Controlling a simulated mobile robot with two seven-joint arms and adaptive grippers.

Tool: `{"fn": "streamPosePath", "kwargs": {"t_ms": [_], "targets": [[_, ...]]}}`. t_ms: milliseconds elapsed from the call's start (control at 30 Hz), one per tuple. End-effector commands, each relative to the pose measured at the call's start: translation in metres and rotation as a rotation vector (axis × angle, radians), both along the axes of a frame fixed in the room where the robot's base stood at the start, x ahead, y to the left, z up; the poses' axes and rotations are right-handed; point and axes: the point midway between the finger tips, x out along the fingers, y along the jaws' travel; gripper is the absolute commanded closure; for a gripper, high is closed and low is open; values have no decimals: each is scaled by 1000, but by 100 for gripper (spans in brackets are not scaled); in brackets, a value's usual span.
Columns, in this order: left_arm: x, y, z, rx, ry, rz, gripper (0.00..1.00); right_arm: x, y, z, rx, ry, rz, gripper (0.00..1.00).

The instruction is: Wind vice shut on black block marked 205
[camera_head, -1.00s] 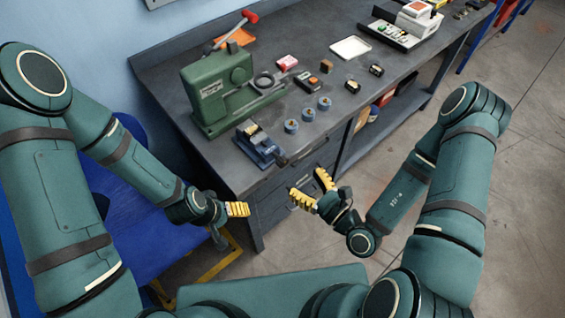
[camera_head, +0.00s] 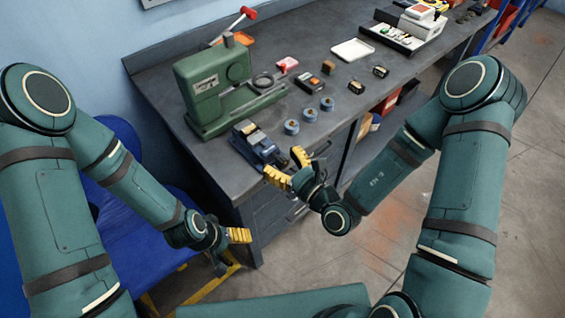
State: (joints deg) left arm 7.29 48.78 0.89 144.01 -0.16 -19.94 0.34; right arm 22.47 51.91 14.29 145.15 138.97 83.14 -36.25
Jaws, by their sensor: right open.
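The small blue vice (camera_head: 257,147) stands at the front edge of the bench, near the green press. A small dark block with a tan top (camera_head: 246,128) sits at the vice's back end; its marking is too small to read, and I cannot tell whether the jaws touch it. My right gripper (camera_head: 288,167), with yellow fingers, is open at the vice's front end, fingers spread around the handle area; the handle is mostly hidden. My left gripper (camera_head: 239,235) hangs low in front of the bench, away from the vice; its finger gap does not show.
The green press (camera_head: 205,85) with a red-knobbed lever stands behind the vice. Several blue round pieces (camera_head: 292,127) lie right of the vice. Small blocks, including a red one (camera_head: 288,64) and a black one (camera_head: 356,87), and a white tray (camera_head: 352,49) lie further back.

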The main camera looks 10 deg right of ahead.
Motion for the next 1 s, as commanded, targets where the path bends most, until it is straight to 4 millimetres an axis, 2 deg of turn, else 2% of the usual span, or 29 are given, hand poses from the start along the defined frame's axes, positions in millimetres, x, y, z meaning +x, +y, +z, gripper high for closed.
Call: {"fn": "streamPosePath", "kwargs": {"t_ms": [167, 300, 333, 367, 667, 1000], "targets": [[0, 0, 0, 0, 0, 0, 18, 0, 0, 0, 0, 0, 0, 37], [0, 0, 0, 0, 0, 0, 18, 0, 0, 0, 0, 0, 0, 86], [0, 0, 0, 0, 0, 0, 18, 0, 0, 0, 0, 0, 0, 97], [0, 0, 0, 0, 0, 0, 18, 0, 0, 0, 0, 0, 0, 100], [1, 0, 5, 0, -2, 2, 18, 0, 0, 1, 20, 13, 0, 100], [9, 2, 35, 5, -20, 16, 18, 1, -1, 4, 181, 123, -2, 100]]}}
